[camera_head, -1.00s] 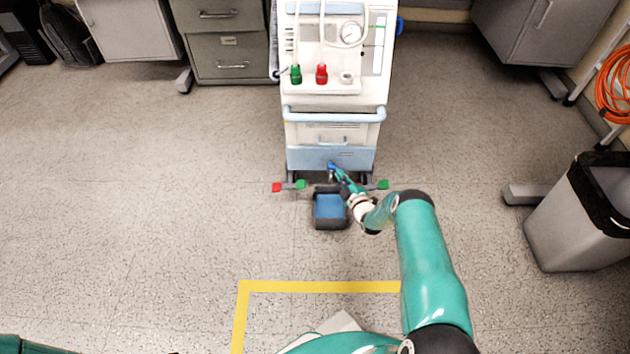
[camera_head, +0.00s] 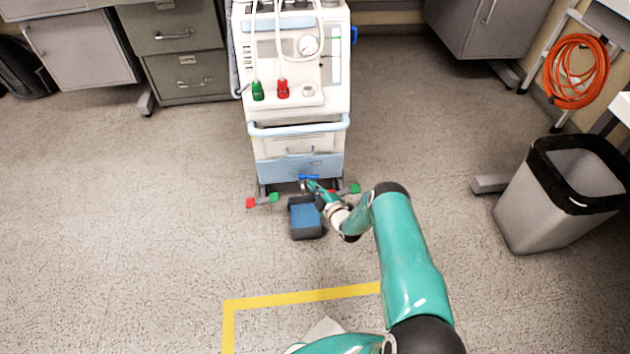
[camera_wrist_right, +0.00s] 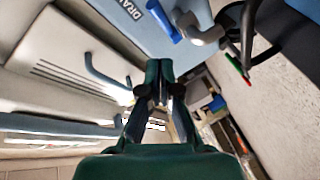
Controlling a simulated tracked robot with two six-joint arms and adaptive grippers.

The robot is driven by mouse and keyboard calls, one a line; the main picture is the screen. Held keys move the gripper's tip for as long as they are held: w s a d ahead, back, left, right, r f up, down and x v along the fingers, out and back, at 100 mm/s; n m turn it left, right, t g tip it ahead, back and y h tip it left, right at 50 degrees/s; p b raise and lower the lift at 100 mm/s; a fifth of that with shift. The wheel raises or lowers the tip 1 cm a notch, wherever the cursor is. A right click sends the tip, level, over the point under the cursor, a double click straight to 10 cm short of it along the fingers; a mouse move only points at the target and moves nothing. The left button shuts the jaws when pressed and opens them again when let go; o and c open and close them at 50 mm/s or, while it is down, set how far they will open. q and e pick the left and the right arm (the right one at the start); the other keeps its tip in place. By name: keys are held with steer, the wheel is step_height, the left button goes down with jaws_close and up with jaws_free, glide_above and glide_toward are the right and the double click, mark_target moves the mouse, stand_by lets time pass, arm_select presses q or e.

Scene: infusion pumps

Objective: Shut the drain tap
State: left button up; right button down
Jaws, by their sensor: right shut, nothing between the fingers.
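The drain tap is low on the front of the white and blue machine (camera_head: 297,145). Its blue handle (camera_head: 309,177) lies crosswise in the head view. In the right wrist view the blue handle (camera_wrist_right: 163,22) is beside the grey tap body (camera_wrist_right: 206,36), near the "DRAIN" lettering. My right gripper (camera_head: 313,186) is just below and in front of the tap. In its wrist view the gripper (camera_wrist_right: 160,68) has its fingertips together with nothing between them, close to the handle's end; I cannot tell whether they touch it. My left gripper is out of view.
A dark tray with a blue inside (camera_head: 306,217) is on the floor below the tap. Red and green pedals (camera_head: 262,200) flank the machine's base. A grey bin (camera_head: 560,195) stands to the right. Open floor lies to the left.

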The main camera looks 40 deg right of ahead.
arm_select(q)
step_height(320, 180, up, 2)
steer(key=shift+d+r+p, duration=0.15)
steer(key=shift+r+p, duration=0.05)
steer(key=shift+p, duration=0.35)
arm_select(e)
steer(key=s+d+r, duration=0.1)
steer(key=s+d, duration=0.4)
steer(key=s, duration=0.3)
steer(key=shift+s+d+r, duration=0.2)
steer(key=shift+r, duration=0.05)
steer(key=shift+w, duration=0.1)
